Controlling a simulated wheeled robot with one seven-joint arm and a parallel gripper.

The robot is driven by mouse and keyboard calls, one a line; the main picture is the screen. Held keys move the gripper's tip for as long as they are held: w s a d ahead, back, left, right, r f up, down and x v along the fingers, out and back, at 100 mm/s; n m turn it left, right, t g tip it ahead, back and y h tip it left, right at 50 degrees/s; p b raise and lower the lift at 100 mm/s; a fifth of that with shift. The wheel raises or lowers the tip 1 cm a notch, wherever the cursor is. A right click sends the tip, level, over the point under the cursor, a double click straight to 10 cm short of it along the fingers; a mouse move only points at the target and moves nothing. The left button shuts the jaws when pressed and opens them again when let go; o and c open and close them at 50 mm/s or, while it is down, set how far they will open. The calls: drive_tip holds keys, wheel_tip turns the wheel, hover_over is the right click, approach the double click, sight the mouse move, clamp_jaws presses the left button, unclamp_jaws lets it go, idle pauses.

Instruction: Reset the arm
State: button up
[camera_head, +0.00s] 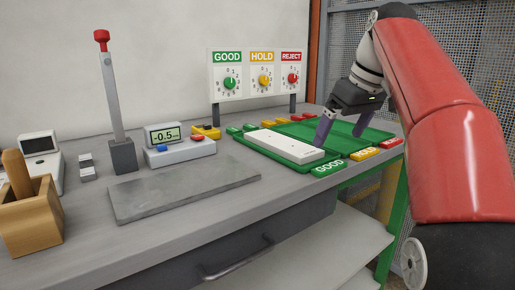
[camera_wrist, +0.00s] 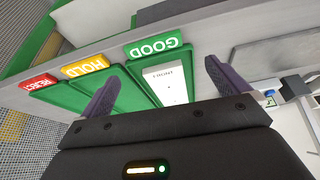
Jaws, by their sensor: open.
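My gripper (camera_head: 343,130) is open above the green trays at the right of the bench. In the wrist view its two purple fingers (camera_wrist: 160,90) are spread wide, with nothing held between them. A white board (camera_head: 286,146) lies in the green GOOD tray (camera_head: 325,166). The board also shows in the wrist view (camera_wrist: 168,88), lying below and between the spread fingers. My gripper appears apart from the board. The HOLD tray (camera_head: 302,130) and the REJECT tray beside it look empty, though my gripper partly covers them.
A sign panel with GOOD, HOLD and REJECT dials (camera_head: 257,75) stands behind the trays. A display box reading -0.5 (camera_head: 180,146), a red-topped lever (camera_head: 110,90) and a wooden box (camera_head: 32,220) stand further left. A grey slab (camera_head: 185,188) lies bare at the bench front.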

drive_tip(key=s+a+f+m+t+h, duration=0.1)
drive_tip(key=s+f+m, duration=0.5)
drive_tip(key=s+f, duration=1.8)
wheel_tip(320, 180, down, 4)
drive_tip(key=shift+s+a+r+t+h, duration=0.2)
drive_tip(key=shift+a+t+h, duration=0.25)
drive_tip(key=shift+h, duration=0.35)
